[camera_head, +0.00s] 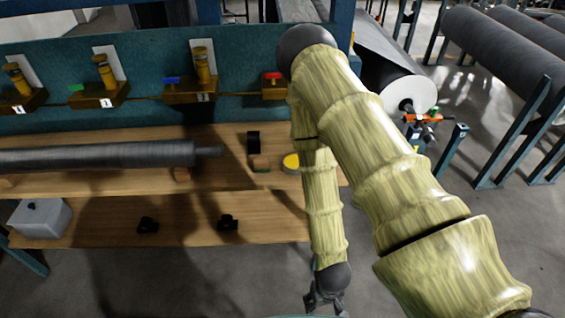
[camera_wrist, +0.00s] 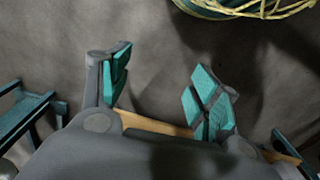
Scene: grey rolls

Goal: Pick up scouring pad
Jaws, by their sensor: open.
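A small brownish block with a green lower edge (camera_head: 260,163), which looks like the scouring pad, lies on the upper wooden shelf left of my arm. It is too small to be sure of. My gripper (camera_head: 325,299) hangs low in front of the bench, below and to the right of that block and well apart from it. In the wrist view my gripper (camera_wrist: 163,88) has its teal-padded fingers spread wide with nothing between them.
A yellow-topped round item (camera_head: 291,163) and a black block (camera_head: 253,142) sit close to the small block. A long grey roll (camera_head: 100,154) lies along the upper shelf. The lower shelf (camera_head: 185,215) holds a white box (camera_head: 40,218) and two black items. A yellowish coil (camera_wrist: 245,8) lies on the floor.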

